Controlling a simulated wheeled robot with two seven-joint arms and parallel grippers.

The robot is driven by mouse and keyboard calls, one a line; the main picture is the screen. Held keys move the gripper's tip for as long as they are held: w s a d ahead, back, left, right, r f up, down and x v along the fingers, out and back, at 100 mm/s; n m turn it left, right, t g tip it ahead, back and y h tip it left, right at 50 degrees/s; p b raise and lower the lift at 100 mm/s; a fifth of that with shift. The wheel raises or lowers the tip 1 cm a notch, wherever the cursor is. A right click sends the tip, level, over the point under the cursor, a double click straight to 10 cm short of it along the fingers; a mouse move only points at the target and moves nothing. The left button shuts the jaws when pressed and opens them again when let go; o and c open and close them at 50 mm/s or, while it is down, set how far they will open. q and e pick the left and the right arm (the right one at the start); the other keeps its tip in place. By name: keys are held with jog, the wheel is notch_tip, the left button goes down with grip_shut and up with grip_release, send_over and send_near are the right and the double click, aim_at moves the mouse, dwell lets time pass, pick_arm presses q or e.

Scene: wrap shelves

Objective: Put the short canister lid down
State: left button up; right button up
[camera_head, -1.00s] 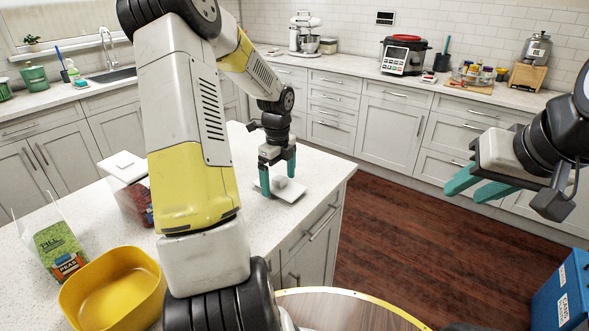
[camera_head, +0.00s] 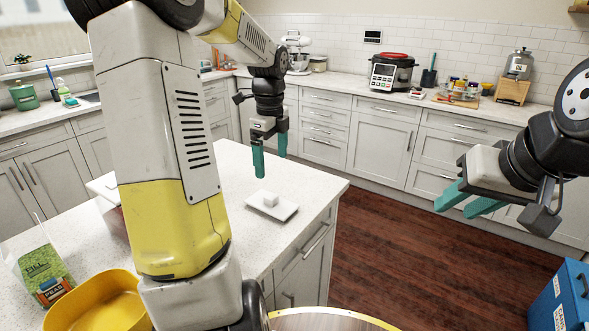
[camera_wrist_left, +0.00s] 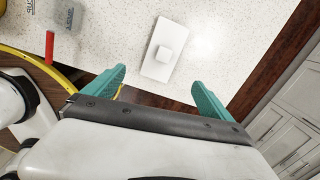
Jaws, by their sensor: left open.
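The short canister lid (camera_head: 284,209) is a flat white square with a raised block-shaped knob. It lies on the speckled island counter (camera_head: 235,243) near its right edge. It also shows in the left wrist view (camera_wrist_left: 154,70), flat on the counter beyond the fingertips. My left gripper (camera_head: 270,165) is open and empty, hanging above and behind the lid, apart from it. Its teal fingers (camera_wrist_left: 163,88) are spread wide in the left wrist view. My right gripper (camera_head: 464,200) is held out over the floor at the right with its two teal fingers apart and nothing between them.
A yellow bowl (camera_head: 98,303) and a green bag of peas (camera_head: 42,272) stand at the island's left front. A canister (camera_head: 106,208) is mostly hidden behind my left arm. A blue box (camera_head: 562,300) stands at lower right. The counter around the lid is clear.

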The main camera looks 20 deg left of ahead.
pick_arm(q)
jog(key=s+d+r+n+t, duration=0.2)
jog(key=s+d+n, duration=0.1)
jog(key=s+n, duration=0.3)
jog(key=s+d+r+n+t+h, duration=0.1)
jog(key=s+d+r+n+t, duration=0.1)
jog(key=s+n, duration=0.5)
jog(key=s+d+r+n+t+h, duration=0.1)
jog(key=s+d+r+n, duration=0.2)
jog(key=s+d+n, duration=0.3)
jog(key=shift+s+r+n+t, duration=0.3)
jog(key=shift+s+r+t, duration=0.1)
jog(key=shift+s, duration=0.45)
